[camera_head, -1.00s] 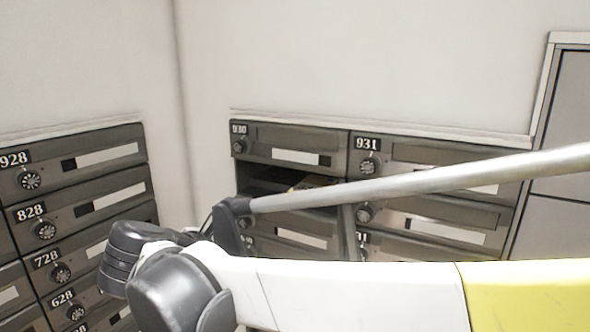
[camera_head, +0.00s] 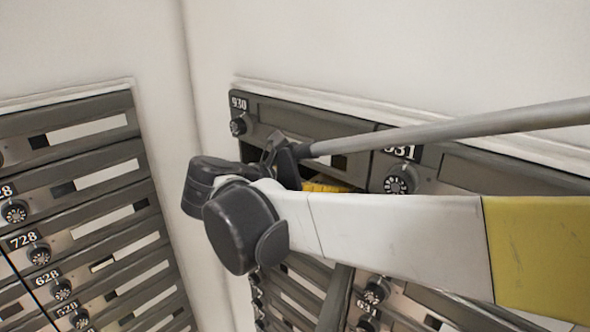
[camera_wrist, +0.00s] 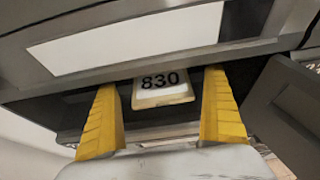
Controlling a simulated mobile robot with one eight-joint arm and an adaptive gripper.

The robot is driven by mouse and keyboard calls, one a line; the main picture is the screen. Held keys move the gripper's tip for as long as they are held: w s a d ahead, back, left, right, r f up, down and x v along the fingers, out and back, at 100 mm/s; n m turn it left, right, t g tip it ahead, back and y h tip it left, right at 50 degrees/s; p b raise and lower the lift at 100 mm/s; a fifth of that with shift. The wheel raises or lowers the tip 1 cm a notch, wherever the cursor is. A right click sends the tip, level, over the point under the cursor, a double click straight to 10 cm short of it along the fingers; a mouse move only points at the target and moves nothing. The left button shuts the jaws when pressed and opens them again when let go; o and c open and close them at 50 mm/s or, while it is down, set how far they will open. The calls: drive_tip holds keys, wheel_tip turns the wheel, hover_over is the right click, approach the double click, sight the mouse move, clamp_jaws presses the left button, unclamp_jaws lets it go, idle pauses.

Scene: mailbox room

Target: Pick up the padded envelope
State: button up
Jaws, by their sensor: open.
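A small pale item with tan edges and the number 830 on it (camera_wrist: 162,88), which looks like the padded envelope, lies in the dark opening of a mailbox in the wrist view. My gripper (camera_wrist: 160,82) is open, with one yellow finger on each side of this item and gaps between. The gripper is at the mouth of the opening; I cannot tell whether the fingers touch anything. In the head view a yellow finger (camera_head: 325,186) shows below box 930, and my arm hides the envelope.
The closed front of box 930 (camera_head: 290,117) is just above the opening. An open door (camera_wrist: 287,108) stands close to the right of the gripper in the wrist view. Closed box 931 (camera_head: 480,170) is at right, and another mailbox bank (camera_head: 85,190) stands at left.

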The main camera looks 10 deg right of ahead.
drive_tip(key=x, duration=0.7)
drive_tip(key=shift+w+f, duration=0.15)
drive_tip(key=shift+f, duration=0.05)
drive_tip(key=c, duration=0.9)
